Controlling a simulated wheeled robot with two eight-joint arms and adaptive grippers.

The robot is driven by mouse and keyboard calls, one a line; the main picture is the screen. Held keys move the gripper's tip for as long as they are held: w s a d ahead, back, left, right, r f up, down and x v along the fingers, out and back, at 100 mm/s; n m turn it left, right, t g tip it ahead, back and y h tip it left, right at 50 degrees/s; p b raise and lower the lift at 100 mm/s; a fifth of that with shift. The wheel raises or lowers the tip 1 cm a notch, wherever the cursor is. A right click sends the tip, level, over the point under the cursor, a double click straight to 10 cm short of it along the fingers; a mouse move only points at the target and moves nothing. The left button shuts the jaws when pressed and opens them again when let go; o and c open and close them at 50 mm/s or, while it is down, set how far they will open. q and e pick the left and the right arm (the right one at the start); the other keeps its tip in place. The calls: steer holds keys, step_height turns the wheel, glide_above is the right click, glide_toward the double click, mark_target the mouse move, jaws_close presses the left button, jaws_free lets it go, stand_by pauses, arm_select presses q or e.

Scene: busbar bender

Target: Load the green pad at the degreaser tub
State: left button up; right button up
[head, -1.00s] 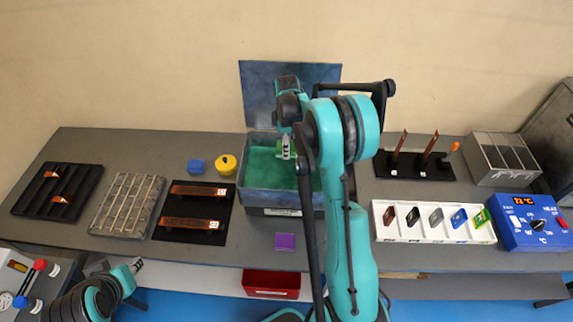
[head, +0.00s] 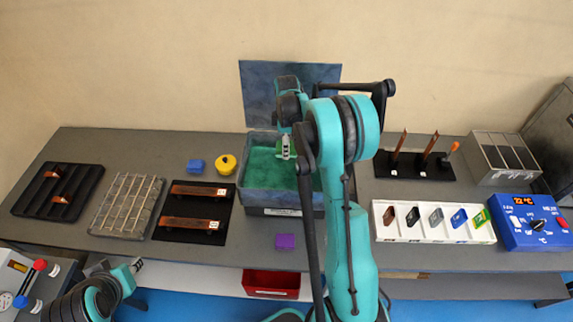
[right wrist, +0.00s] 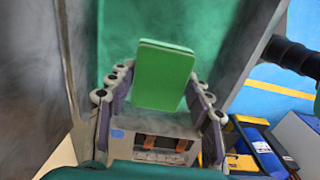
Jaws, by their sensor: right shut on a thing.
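The green pad (right wrist: 163,75) is upright between the fingers of my right gripper (right wrist: 160,88), which is shut on it in the right wrist view. In the head view my right gripper (head: 285,150) is inside the outline of the open degreaser tub (head: 268,199), a blue-grey box with a green interior. I cannot tell whether the pad touches the green surface. My right arm hides the tub's right side. My left gripper (head: 135,266) is at the lower left, away from the tub, too small to judge its jaws.
A white tray (head: 430,236) holds several coloured pieces at right, beside a blue control box (head: 515,240). A blue block (head: 195,166) and yellow pot (head: 226,165) stand left of the tub. A purple square (head: 286,241) lies before it. A raised panel (head: 255,92) is behind.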

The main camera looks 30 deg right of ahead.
steer(key=shift+r+p, duration=1.05)
steer(key=shift+r, duration=1)
steer(key=shift+s+f, duration=0.1)
steer(key=shift+f, duration=0.05)
